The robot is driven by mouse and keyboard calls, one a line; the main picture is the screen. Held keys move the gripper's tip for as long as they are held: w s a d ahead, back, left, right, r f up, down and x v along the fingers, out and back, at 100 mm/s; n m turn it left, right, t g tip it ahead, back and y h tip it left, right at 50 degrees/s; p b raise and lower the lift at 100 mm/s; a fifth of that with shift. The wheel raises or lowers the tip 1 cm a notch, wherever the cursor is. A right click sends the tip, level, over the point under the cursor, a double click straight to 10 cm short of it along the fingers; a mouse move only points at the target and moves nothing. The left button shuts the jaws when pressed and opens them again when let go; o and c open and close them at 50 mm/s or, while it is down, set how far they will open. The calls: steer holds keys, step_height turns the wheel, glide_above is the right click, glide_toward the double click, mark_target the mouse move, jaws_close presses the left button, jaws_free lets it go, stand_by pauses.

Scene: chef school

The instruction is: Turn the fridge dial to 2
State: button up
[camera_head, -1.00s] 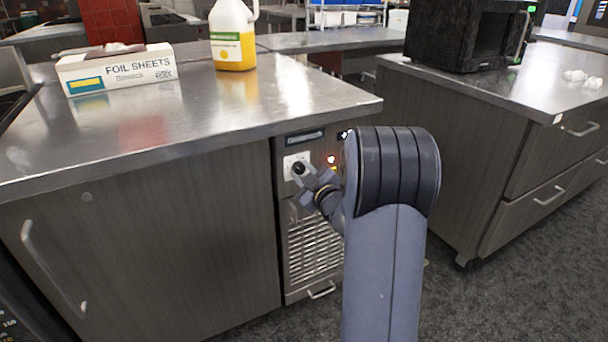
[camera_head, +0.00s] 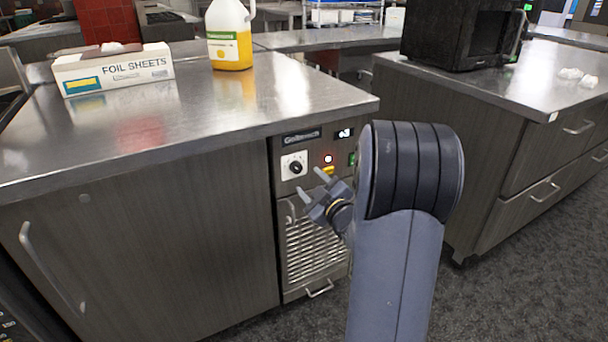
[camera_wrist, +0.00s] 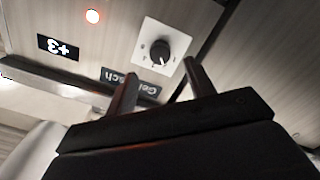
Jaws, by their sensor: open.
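The fridge dial is a black knob (camera_head: 295,167) on a white square plate, on the fridge's front panel under the counter edge. In the wrist view the knob (camera_wrist: 159,50) shows turned around, with a light pointer line; the numbers around it are too small to read. My gripper (camera_head: 311,184) is open and empty, just below and right of the dial and apart from it. In the wrist view my two fingers (camera_wrist: 160,82) reach up toward the dial plate without enclosing the knob.
A small display (camera_wrist: 58,47) seems to read +3. A red light (camera_head: 328,158), a yellow label and a green switch (camera_head: 352,159) sit right of the dial. A vent grille (camera_head: 315,248) is below. The metal counter (camera_head: 200,120) overhangs the panel.

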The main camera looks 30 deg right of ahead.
mark_target(298, 170)
steer(key=shift+s+d, duration=0.1)
steer(key=shift+s, duration=2.3)
steer(key=shift+w, duration=0.15)
steer(key=w, duration=0.5)
steer(key=w+b, duration=0.1)
steer(key=w, duration=0.4)
steer(key=shift+w+a+f, duration=0.1)
steer(key=shift+a, duration=0.1)
steer(key=shift+w, duration=0.25)
steer(key=shift+p, duration=0.4)
steer(key=shift+s+b, duration=0.1)
steer(key=shift+b, duration=0.35)
